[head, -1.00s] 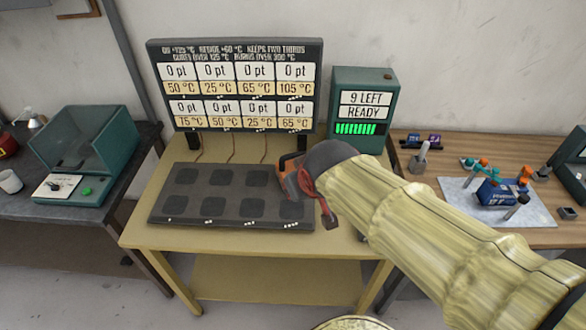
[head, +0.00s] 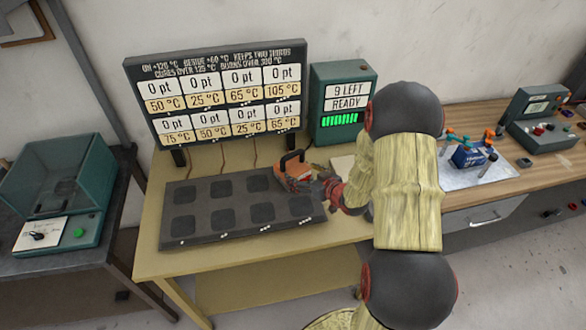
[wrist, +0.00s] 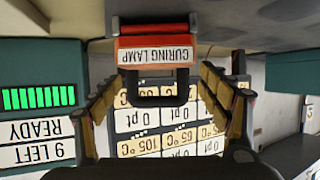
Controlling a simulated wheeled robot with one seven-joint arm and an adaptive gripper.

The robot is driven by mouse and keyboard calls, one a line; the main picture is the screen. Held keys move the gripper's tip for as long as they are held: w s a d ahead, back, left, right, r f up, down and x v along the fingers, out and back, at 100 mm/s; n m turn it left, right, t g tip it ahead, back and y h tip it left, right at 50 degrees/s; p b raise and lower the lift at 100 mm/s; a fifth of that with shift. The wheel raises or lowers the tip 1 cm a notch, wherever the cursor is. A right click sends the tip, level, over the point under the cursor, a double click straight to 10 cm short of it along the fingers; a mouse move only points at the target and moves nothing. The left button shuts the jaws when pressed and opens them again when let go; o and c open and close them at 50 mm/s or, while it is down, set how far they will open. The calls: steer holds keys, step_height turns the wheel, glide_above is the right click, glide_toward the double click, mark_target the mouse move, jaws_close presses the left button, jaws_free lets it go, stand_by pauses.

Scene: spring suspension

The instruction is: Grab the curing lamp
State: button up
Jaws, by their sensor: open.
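The curing lamp (head: 293,168) is orange-red with a dark handle. In the head view it stands at the right part of the dark pad, by the back right cells. In the wrist view the curing lamp (wrist: 155,55) shows upside down, its white label reading CURING LAMP and its black handle facing the jaws. My gripper (head: 322,188) is just to the right of the lamp in the head view. In the wrist view my gripper (wrist: 168,112) is open, with a finger on either side of the handle. I cannot tell whether either finger touches it.
The dark pad with several cells (head: 175,235) lies on the yellow table (head: 160,262). A display board (head: 215,48) and a green READY box (head: 318,75) stand behind it. A green-lidded machine (head: 75,240) is at left. A wooden bench (head: 470,192) with tools is at right.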

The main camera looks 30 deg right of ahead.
mark_target(295, 167)
steer(key=shift+o, duration=0.6)
steer(key=shift+w+f, duration=0.1)
steer(key=shift+f, duration=0.1)
steer(key=o, duration=0.4)
steer(key=x, duration=0.2)
steer(key=shift+w+f, duration=0.1)
steer(key=shift+w, duration=0.15)
steer(key=b+x, duration=0.1)
steer(key=x, duration=0.3)
steer(key=shift+w+d+f, duration=0.1)
steer(key=shift+w+d, duration=0.05)
steer(key=shift+d, duration=0.05)
steer(key=shift+w, duration=0.35)
steer(key=shift+c, duration=1.2)
steer(key=c, duration=1.6)
